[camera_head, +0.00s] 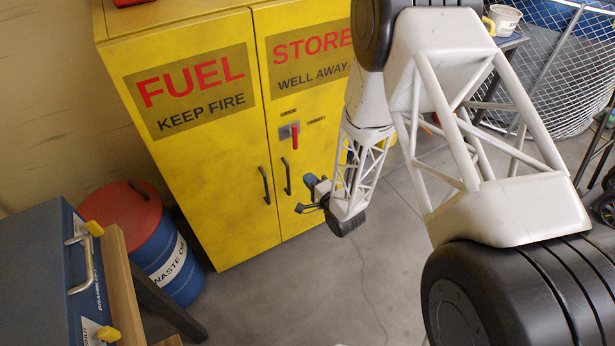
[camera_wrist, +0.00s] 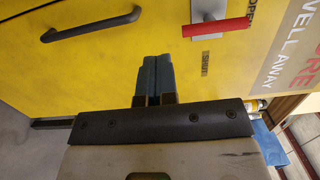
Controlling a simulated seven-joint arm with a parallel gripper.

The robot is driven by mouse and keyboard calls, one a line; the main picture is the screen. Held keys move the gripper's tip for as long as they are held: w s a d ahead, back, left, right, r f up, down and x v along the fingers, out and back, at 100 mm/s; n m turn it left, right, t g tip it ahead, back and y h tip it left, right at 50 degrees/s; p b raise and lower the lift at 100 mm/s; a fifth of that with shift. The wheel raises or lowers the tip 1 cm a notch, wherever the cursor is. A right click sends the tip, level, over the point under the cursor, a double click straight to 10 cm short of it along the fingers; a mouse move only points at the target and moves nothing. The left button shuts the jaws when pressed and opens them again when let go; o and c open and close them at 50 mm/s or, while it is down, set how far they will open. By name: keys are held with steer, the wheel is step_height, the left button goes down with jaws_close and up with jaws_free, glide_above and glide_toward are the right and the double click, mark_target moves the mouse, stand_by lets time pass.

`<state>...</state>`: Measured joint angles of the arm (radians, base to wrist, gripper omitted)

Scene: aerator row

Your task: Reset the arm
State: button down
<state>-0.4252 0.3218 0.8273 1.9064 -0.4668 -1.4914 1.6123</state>
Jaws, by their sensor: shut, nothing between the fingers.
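My gripper (camera_head: 311,181) is in front of the yellow fuel cabinet (camera_head: 200,175), to the right of its two black door handles in the head view. In the wrist view my gripper's dark fingers (camera_wrist: 151,72) are together with nothing between them, pointing at the yellow door. A red lever (camera_head: 295,137) on a grey plate is on the right door, above the handles. The lever (camera_wrist: 215,27) also shows in the wrist view, apart from the fingertips, near small OPEN and SHUT labels. Both cabinet doors look closed. My arm hides part of the cabinet's right side.
A blue waste-oil drum (camera_head: 168,262) with a red lid (camera_head: 120,210) stands left of the cabinet. A blue case (camera_head: 55,270) is at the lower left. A wire mesh basket (camera_head: 560,70) is at the upper right. The grey floor before the cabinet is mostly clear.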

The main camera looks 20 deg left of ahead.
stand_by(0.5)
steer(key=w+d+r+n+h, duration=0.1)
steer(key=w+d+r+h, duration=0.2)
steer(key=d+r, duration=0.3)
steer(key=w+d+r+n+h, duration=0.1)
steer(key=w+d+r+h, duration=0.2)
steer(key=r, duration=0.5)
steer(key=s+d+r+n+g+h, duration=0.1)
steer(key=s+d+r+h, duration=0.15)
steer(key=d+r, duration=0.35)
steer(key=s+d+r+n+h, duration=0.1)
steer(key=d+r+h, duration=0.2)
steer(key=d+r, duration=0.3)
steer(key=s+d+r+n+g+h, duration=0.15)
steer(key=s+d+r+g, duration=0.25)
steer(key=s+d+r, duration=0.8)
steer(key=s+d+r+n+g, duration=0.1)
steer(key=s+r+g, duration=0.1)
steer(key=s, duration=0.8)
steer(key=s+d+r+n+g+h, duration=0.1)
steer(key=s+d+r, duration=0.1)
steer(key=s, duration=0.9)
steer(key=shift+d+g, duration=0.15)
steer(key=shift+g, duration=0.25)
